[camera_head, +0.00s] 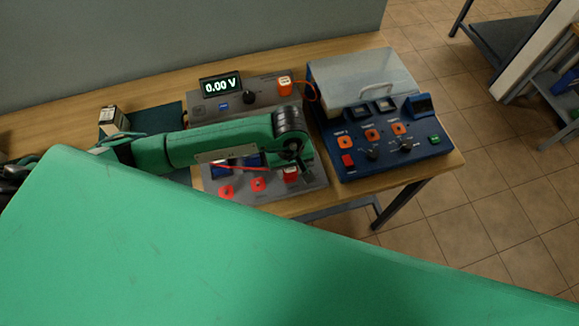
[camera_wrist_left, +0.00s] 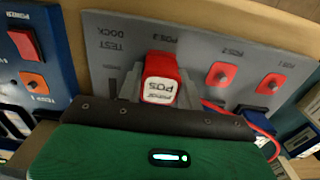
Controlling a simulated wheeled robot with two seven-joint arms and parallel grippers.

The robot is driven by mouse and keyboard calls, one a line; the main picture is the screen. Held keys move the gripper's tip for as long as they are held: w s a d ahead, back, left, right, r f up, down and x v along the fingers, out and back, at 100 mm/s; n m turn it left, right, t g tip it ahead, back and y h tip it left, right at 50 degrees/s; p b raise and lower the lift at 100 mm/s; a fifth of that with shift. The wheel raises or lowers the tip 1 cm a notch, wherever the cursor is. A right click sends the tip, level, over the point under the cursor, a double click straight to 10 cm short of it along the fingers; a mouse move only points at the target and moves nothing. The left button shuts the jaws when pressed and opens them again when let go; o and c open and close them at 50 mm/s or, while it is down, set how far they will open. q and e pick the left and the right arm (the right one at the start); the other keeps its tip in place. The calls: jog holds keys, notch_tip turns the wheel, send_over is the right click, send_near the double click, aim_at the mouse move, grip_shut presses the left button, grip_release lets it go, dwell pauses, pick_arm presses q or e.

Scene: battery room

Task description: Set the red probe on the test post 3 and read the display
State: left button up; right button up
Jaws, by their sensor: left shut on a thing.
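The red probe (camera_wrist_left: 160,78), with a white label on its end, is between the fingers of my left gripper (camera_wrist_left: 158,88). The left gripper (camera_head: 297,174) is shut on it over the right end of the test dock (camera_head: 255,193). In the head view the red probe (camera_head: 291,175) is partly covered by the gripper. Two orange-red posts, POS 2 (camera_wrist_left: 221,75) and POS 1 (camera_wrist_left: 270,84), show in the wrist view. Post 3 is hidden by the probe and gripper; I cannot tell whether they touch. The display (camera_head: 221,86) reads 0.00 V. My right gripper is not in view.
A blue test unit (camera_head: 385,160) with a clear lid (camera_head: 360,75) and orange sockets stands right of the dock. A small box (camera_head: 113,119) is at the left. A red lead (camera_wrist_left: 255,128) runs across the dock. A large green surface hides the foreground.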

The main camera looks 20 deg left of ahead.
pick_arm(q)
jog(key=shift+b, duration=0.4)
dwell(0.7)
jog(key=shift+b, duration=0.4)
jog(key=shift+f+b, duration=0.65)
